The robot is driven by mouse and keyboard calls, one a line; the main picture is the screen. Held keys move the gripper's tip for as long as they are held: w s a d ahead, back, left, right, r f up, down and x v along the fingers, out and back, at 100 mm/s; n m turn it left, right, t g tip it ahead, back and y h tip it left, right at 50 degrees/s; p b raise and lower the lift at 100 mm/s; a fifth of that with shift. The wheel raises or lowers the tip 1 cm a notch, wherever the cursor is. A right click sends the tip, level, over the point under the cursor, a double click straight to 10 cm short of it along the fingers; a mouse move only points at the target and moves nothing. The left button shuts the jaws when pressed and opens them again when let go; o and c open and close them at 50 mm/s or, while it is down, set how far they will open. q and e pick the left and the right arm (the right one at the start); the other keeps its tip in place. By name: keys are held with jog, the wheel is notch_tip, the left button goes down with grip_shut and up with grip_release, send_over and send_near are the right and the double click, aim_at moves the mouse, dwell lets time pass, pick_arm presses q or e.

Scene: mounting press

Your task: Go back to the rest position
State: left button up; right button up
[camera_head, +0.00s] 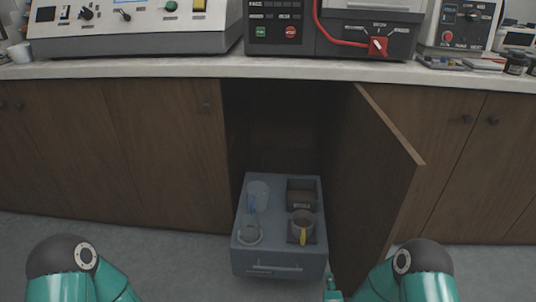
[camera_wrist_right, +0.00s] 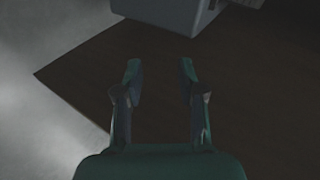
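My right gripper (camera_wrist_right: 160,85) is open and empty in the right wrist view, its two fingers apart with a dark brown surface behind them. In the head view only a small teal tip of the right gripper (camera_head: 332,289) shows at the bottom edge, just right of the drawer's front. My right arm (camera_head: 420,275) bends in at the lower right. My left arm (camera_head: 75,272) shows at the lower left, and its gripper is out of the picture.
A grey drawer (camera_head: 280,258) stands pulled out of the open cabinet, holding several containers, including a cup (camera_head: 302,222). The cabinet door (camera_head: 375,180) stands open right of it, close to my right arm. Machines, including one with a red handle (camera_head: 377,46), stand on the counter (camera_head: 150,68).

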jog(key=s+a+f+n+g+y, duration=0.1)
jog(key=s+a+n+g+y, duration=0.1)
jog(key=s+n+g, duration=0.45)
jog(key=s+a+f+n+g+y, duration=0.1)
jog(key=s+a+n+y, duration=0.15)
jog(key=s, duration=0.75)
jog(key=s+a+f+n+g+y, duration=0.1)
jog(key=s+a+f+n+g, duration=0.15)
jog(key=s+n, duration=0.45)
notch_tip(320, 180, up, 39)
jog(key=g+p, duration=0.1)
jog(key=p, duration=3.7)
jog(key=shift+s+d, duration=0.2)
jog(key=shift+s, duration=0.25)
jog(key=shift+f+y, duration=0.1)
jog(key=shift+y, duration=0.15)
